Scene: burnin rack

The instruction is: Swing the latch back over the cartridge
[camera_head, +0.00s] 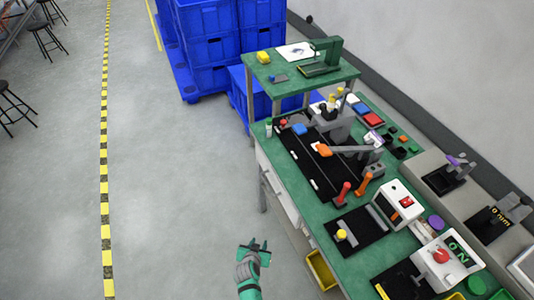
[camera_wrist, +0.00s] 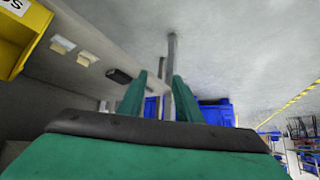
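My gripper (camera_head: 256,248) hangs over the floor, left of the green bench's front edge and apart from everything on it. In the wrist view its two green fingers (camera_wrist: 162,98) stand apart with nothing between them. On the bench, a black rack (camera_head: 303,163) carries a grey arm with an orange end (camera_head: 324,150) and another with a blue end (camera_head: 299,129). Two orange-red handles (camera_head: 353,187) stand upright nearer to me. The view is too small to tell which part is the latch or where the cartridge sits.
The green bench (camera_head: 283,178) runs along the right, with a white box with a red switch (camera_head: 402,201) and a tester with a red knob (camera_head: 444,262). A yellow bin (camera_head: 321,270) is under its front edge. Blue crates (camera_head: 206,45) stand behind.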

